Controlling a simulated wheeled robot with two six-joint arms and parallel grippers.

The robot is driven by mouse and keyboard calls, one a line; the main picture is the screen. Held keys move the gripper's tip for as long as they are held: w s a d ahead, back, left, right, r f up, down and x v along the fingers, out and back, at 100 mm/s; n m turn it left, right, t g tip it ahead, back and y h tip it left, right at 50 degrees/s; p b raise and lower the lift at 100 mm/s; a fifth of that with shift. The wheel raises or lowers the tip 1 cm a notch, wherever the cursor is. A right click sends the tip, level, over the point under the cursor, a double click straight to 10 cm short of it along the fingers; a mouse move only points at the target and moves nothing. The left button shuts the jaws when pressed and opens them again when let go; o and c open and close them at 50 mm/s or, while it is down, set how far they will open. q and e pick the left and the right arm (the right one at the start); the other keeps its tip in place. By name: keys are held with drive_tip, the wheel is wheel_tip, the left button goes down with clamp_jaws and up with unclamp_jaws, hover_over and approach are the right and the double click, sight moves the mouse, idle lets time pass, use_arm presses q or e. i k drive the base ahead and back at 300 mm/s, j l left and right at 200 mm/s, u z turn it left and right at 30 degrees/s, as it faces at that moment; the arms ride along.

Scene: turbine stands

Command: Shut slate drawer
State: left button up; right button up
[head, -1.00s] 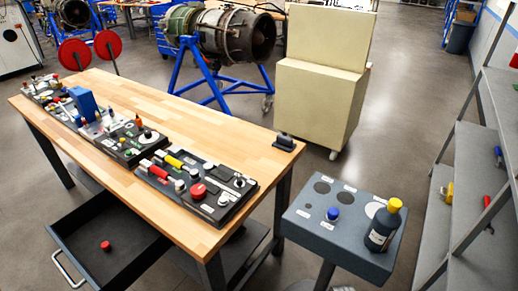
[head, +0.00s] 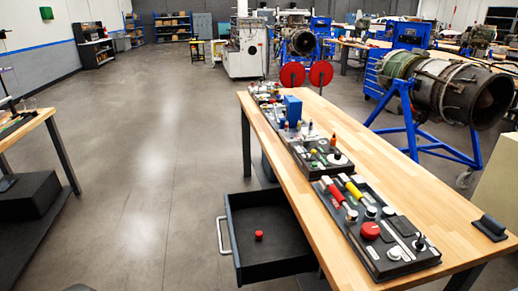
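The slate drawer (head: 275,267) is pulled out from under the left side of the wooden workbench (head: 400,152). Its silver handle (head: 223,236) is on its left front face. A small red knob-like object (head: 259,235) lies inside on the drawer floor. Neither of my grippers shows in the head view.
Control panels with knobs and levers (head: 372,228) line the bench's left edge, with a blue block (head: 293,108) farther back. A turbine on a blue stand (head: 408,118) is at the right. Another bench (head: 30,122) stands at far left. Open floor (head: 150,190) lies left of the drawer.

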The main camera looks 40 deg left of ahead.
sight(284, 250)
drive_tip(key=j+u, duration=0.2)
drive_tip(key=u, duration=0.2)
drive_tip(key=k+j+u, duration=0.1)
drive_tip(key=u, duration=0.25)
drive_tip(key=j+u, duration=0.4)
drive_tip(key=l, duration=0.1)
